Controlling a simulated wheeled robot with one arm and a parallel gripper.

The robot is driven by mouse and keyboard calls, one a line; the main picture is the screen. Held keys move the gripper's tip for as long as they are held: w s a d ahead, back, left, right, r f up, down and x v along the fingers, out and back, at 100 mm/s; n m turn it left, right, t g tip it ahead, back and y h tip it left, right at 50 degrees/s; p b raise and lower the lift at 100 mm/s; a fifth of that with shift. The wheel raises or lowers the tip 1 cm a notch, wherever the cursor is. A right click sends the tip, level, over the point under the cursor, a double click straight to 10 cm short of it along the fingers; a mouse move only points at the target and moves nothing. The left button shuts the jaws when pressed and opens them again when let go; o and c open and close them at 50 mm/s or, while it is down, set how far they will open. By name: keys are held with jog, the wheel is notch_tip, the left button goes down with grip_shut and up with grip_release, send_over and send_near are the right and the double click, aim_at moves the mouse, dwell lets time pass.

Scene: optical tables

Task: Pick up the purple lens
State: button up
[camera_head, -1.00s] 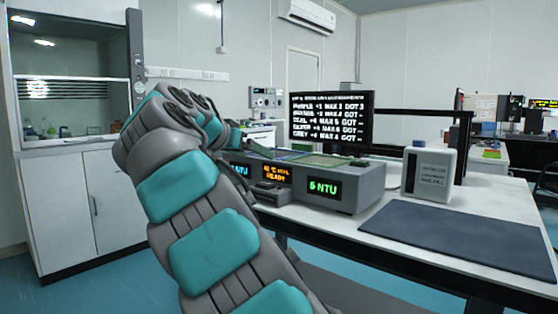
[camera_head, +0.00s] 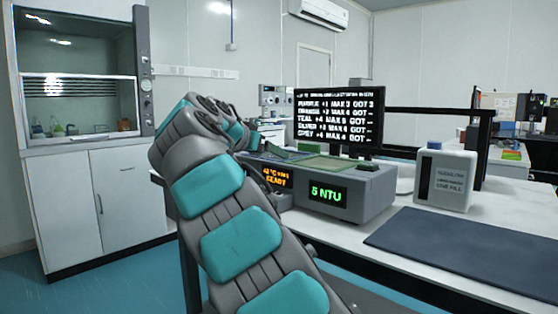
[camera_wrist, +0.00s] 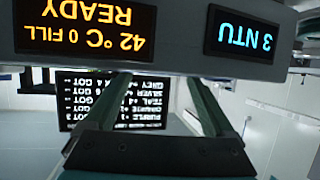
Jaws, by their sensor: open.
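I see no purple lens in either view. The monitor (camera_head: 339,117) lists purple, orange, teal, silver and grey in white text on black. My gripper (camera_wrist: 153,80) shows in the wrist view with its two dark fingers spread apart and nothing between them. The fingertips reach towards the grey instrument (camera_wrist: 165,58), whose front fills the top of that upside-down view. In the head view my arm hides most of the gripper and the left part of this instrument (camera_head: 366,203).
A fume hood (camera_head: 82,85) holding glassware stands at the left.

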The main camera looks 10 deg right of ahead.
aim_at(275, 157)
jog(key=x, duration=0.3)
jog(key=shift+w+d+f, duration=0.15)
jog(key=shift+w+d, duration=0.1)
jog(key=shift+w, duration=0.05)
jog(key=shift+c, duration=0.2)
jog(key=c, duration=1.3)
jog(key=shift+r, duration=0.25)
